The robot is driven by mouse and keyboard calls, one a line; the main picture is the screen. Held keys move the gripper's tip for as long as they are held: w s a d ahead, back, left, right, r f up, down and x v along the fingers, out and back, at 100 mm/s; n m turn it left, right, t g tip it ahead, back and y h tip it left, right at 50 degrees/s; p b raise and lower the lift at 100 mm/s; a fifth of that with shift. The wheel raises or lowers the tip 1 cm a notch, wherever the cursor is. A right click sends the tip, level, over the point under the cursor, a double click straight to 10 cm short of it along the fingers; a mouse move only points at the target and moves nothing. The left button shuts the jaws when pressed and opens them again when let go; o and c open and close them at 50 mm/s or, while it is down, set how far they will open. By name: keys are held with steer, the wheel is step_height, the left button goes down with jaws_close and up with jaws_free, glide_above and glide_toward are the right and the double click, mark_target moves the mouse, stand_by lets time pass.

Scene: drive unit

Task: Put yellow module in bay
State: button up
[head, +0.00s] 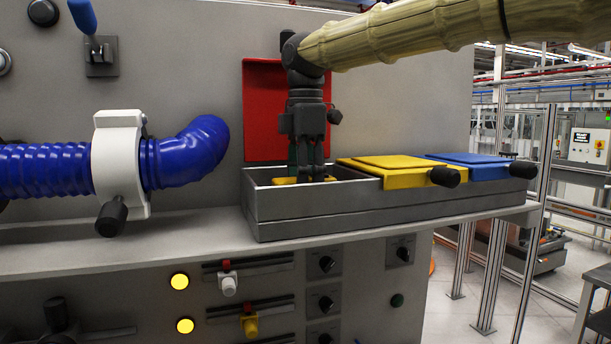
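The box (350,215) on the ledge is grey with three bays in a row. The left bay stands open, its red lid (262,110) raised upright against the panel. A low yellow piece, seemingly the yellow module (284,181), shows inside this open bay, on both sides of my fingers. Its lower part is hidden by the box's front wall. My gripper (311,176) points straight down into the open bay at the yellow piece. Its fingertips are partly hidden, and whether they grip the piece is unclear.
The yellow lid (385,168) and blue lid (475,160) are shut over the other bays, with black knobs at the front. A blue hose (185,155) in a white clamp (120,150) lies to the left. The ledge (180,226) between hose and box is clear.

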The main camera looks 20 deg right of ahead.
steer(key=shift+w+a+f, duration=0.1)
steer(key=shift+w+f, duration=0.1)
steer(key=shift+w, duration=0.1)
steer(key=o, duration=1.2)
steer(key=shift+w+f, duration=0.15)
steer(key=shift+w, duration=0.25)
steer(key=shift+o, duration=0.2)
steer(key=shift+s+r, duration=0.2)
steer(key=shift+s, duration=0.3)
steer(key=shift+w, duration=0.25)
steer(key=shift+w+r, duration=0.15)
steer(key=shift+r, duration=0.15)
step_height(320, 180, up, 11)
steer(key=b, duration=0.3)
steer(key=shift+s+r, duration=0.15)
steer(key=shift+s, duration=0.05)
